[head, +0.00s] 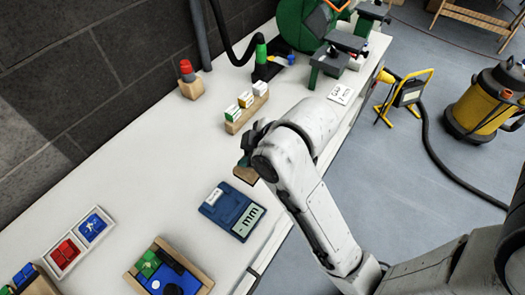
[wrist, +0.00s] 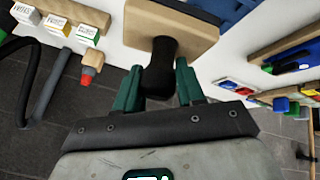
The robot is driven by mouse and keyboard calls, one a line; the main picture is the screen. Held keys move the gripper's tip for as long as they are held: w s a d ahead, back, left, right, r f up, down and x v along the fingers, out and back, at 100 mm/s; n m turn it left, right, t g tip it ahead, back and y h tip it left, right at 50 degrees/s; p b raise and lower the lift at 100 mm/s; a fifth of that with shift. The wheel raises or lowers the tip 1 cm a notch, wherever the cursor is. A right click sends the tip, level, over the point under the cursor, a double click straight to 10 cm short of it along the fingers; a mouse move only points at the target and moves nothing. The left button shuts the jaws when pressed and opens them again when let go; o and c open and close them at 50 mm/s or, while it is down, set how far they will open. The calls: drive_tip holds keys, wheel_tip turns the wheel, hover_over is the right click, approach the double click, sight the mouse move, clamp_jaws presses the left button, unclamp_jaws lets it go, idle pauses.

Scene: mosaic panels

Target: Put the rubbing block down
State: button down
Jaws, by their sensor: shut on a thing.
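The rubbing block is a wooden slab with a dark pad under it (wrist: 199,38) and a black knob handle (wrist: 159,70). My gripper (wrist: 160,82), with green fingers, is shut on the black handle in the wrist view. In the head view my gripper (head: 246,150) is above the white bench (head: 160,160), and a bit of the wooden block (head: 245,175) shows below it. My arm hides the rest. I cannot tell whether the block touches the bench.
A blue case marked "mm" (head: 232,211) lies just in front of the block. A wooden rack with small cartons (head: 246,112) stands behind it. A red-topped wooden block (head: 190,82) is near the wall. A wooden tray (head: 205,277) is nearer. Bare bench lies to the left.

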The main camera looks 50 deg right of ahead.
drive_tip(key=shift+w+d+f+p, duration=0.15)
drive_tip(key=shift+w+d+f, duration=0.65)
drive_tip(key=shift+d+f, duration=1.2)
drive_tip(key=shift+w+d+f+p, duration=0.15)
drive_tip(key=shift+w+d+f, duration=0.6)
drive_tip(key=shift+d+f, duration=1.25)
drive_tip(key=shift+w+d+f+p, duration=0.15)
drive_tip(key=shift+w+d+f, duration=0.65)
drive_tip(key=shift+d+f, duration=1.2)
drive_tip(key=c, duration=0.6)
unclamp_jaws()
drive_tip(key=shift+a+f, duration=0.15)
drive_tip(key=shift+a, duration=0.1)
